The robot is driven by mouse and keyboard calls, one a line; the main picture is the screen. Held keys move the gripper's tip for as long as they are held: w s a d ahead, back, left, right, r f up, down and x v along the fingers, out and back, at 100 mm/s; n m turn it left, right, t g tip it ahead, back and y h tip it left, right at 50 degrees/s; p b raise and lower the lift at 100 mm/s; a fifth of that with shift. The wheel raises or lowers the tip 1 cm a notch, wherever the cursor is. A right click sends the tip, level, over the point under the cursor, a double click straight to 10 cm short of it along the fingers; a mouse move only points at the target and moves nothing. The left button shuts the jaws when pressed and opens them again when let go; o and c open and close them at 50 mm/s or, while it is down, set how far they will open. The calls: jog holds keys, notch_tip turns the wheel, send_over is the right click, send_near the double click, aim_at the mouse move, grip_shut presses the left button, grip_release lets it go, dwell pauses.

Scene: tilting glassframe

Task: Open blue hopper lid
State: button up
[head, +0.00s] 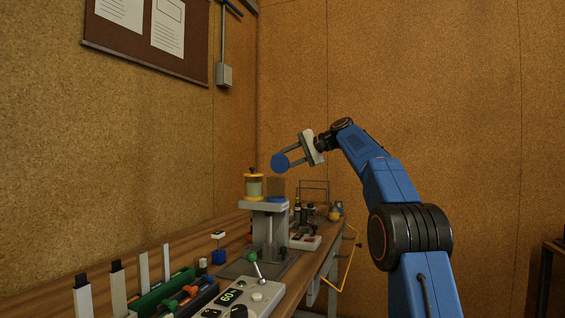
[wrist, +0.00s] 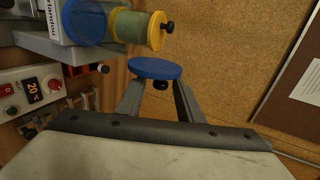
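The blue round lid (head: 279,163) is held in the air, above and slightly right of the machine (head: 268,222). The blue hopper (head: 276,199) is on the machine's top, beside a yellow-capped jar (head: 254,187). The wrist view shows the blue hopper (wrist: 85,20) without a lid, apart from the held lid.
A wooden bench (head: 188,250) carries a control box (head: 255,299) with a green-knobbed lever, several tools at the front left, and small items behind the machine. Cork-like walls enclose the left and back. The air around the held lid is clear.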

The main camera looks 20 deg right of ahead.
jog(key=v, duration=1.7)
jog(key=shift+s, duration=0.2)
jog(key=shift+d, duration=0.2)
jog(key=s+a+f+n+g+h, duration=0.1)
jog(key=s+a+f+h, duration=0.2)
jog(key=s+a+f, duration=0.5)
jog(key=s+a+f+h, duration=0.35)
jog(key=s+f, duration=0.65)
jog(key=s, duration=0.4)
jog(key=s+f+n+g+h, duration=0.2)
jog(key=s+f+n+h, duration=0.2)
jog(key=s+f, duration=2.6)
notch_tip(320, 180, down, 5)
jog(key=shift+s+d+r+n, duration=0.25)
jog(key=shift+s+n, duration=0.1)
jog(key=shift+n, duration=0.65)
